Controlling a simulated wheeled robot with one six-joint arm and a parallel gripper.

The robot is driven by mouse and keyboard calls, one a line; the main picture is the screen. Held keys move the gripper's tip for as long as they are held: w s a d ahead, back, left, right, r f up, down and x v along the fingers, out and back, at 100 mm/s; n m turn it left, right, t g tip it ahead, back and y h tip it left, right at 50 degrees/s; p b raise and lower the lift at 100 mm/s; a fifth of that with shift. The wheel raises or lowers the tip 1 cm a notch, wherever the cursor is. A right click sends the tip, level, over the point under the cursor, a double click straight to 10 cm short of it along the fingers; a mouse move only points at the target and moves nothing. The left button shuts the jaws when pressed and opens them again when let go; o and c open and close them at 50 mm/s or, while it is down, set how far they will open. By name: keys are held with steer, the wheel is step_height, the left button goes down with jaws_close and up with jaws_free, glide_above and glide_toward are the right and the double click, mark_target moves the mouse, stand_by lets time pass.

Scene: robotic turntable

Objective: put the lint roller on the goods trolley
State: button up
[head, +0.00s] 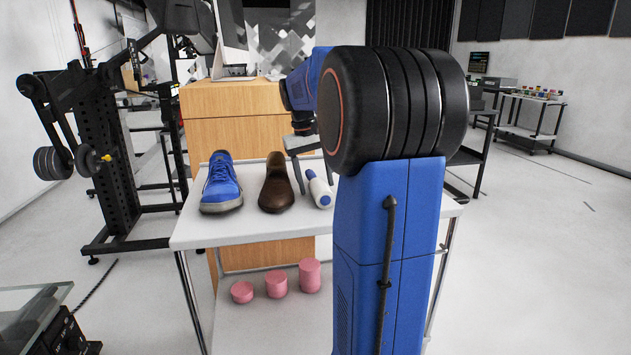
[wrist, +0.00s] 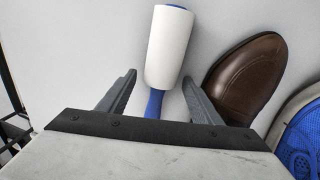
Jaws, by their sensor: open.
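The lint roller (head: 319,190) has a white roll and a blue handle. It lies on a white two-level table (head: 255,235), right of the brown shoe, and partly behind my arm in the head view. In the wrist view the lint roller (wrist: 168,48) shows with its handle pointing toward my gripper. My gripper (wrist: 158,80) is open above it, fingers on either side of the handle end and lower roll, holding nothing. In the head view my gripper (head: 301,165) is partly visible. A dark shelved cart (head: 478,160) stands behind my arm; I cannot tell if it is the goods trolley.
A blue shoe (head: 221,185) and a brown shoe (head: 276,185) stand on the table left of the roller. Pink cylinders (head: 277,284) sit on its lower shelf. A wooden cabinet (head: 235,105) is behind, a black weight rack (head: 105,150) at left. The floor at right is clear.

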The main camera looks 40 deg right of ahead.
step_height(320, 180, up, 12)
steer(key=w+a, duration=0.1)
steer(key=a, duration=0.1)
steer(key=s+a+f+n+t, duration=0.1)
steer(key=s+a+f, duration=0.1)
steer(key=a, duration=0.3)
steer(key=s+a+f+n+t, duration=0.1)
steer(key=s+a+f, duration=0.1)
steer(key=a, duration=0.4)
steer(key=s+a+f+n+t+y, duration=0.2)
steer(key=s+a+f+n+t, duration=0.1)
steer(key=s+a+f, duration=1.5)
step_height(320, 180, down, 3)
steer(key=shift+s+f+n+t, duration=0.2)
steer(key=shift+s+n+t, duration=0.1)
steer(key=shift+t, duration=0.1)
